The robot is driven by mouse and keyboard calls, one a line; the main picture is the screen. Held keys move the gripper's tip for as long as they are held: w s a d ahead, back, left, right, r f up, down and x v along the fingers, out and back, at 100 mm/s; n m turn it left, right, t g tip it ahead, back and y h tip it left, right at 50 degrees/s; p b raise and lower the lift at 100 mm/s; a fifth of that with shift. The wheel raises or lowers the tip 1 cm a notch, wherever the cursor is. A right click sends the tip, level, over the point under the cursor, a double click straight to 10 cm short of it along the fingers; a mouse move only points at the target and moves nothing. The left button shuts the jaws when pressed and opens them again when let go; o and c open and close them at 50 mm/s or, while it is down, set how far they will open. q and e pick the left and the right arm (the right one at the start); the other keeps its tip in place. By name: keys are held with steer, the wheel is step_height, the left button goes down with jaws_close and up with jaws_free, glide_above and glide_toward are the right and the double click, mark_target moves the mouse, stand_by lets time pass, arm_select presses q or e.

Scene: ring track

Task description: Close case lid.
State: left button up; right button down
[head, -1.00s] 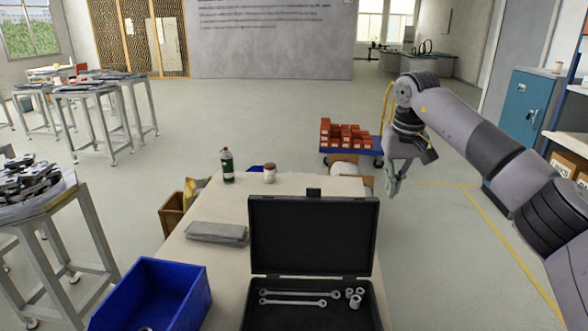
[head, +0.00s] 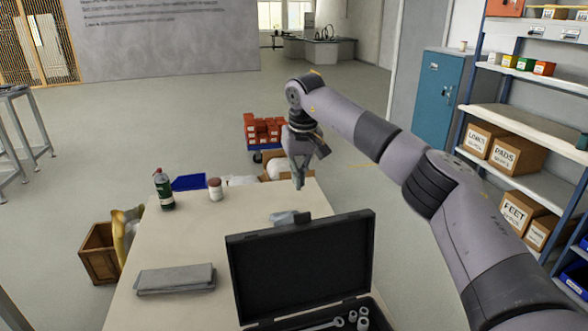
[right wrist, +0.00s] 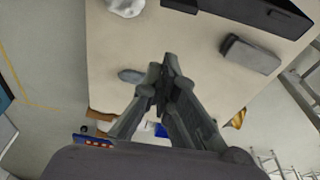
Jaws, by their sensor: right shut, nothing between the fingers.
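The black case stands open on the table, its lid (head: 301,264) raised upright and its inside facing me. The case base (head: 372,310) holds a wrench and several sockets and is cut off by the bottom edge of the head view. In the right wrist view, part of the case (right wrist: 262,14) shows at the top. My right gripper (head: 299,183) is shut and empty, pointing down beyond the lid near the table's far right corner. It also shows in the right wrist view (right wrist: 166,70). My left gripper is not in view.
A wooden crate (head: 98,254) stands left. Shelves (head: 520,135) stand at the right.

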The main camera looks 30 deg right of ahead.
step_height(320, 180, down, 6)
steer(key=w+p, duration=0.2)
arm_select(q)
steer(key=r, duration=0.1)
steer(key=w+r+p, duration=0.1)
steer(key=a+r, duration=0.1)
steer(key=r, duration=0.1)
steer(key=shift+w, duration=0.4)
arm_select(e)
steer(key=s, duration=0.2)
steer(key=s+a, duration=0.1)
steer(key=s, duration=0.1)
steer(key=shift+r, duration=0.25)
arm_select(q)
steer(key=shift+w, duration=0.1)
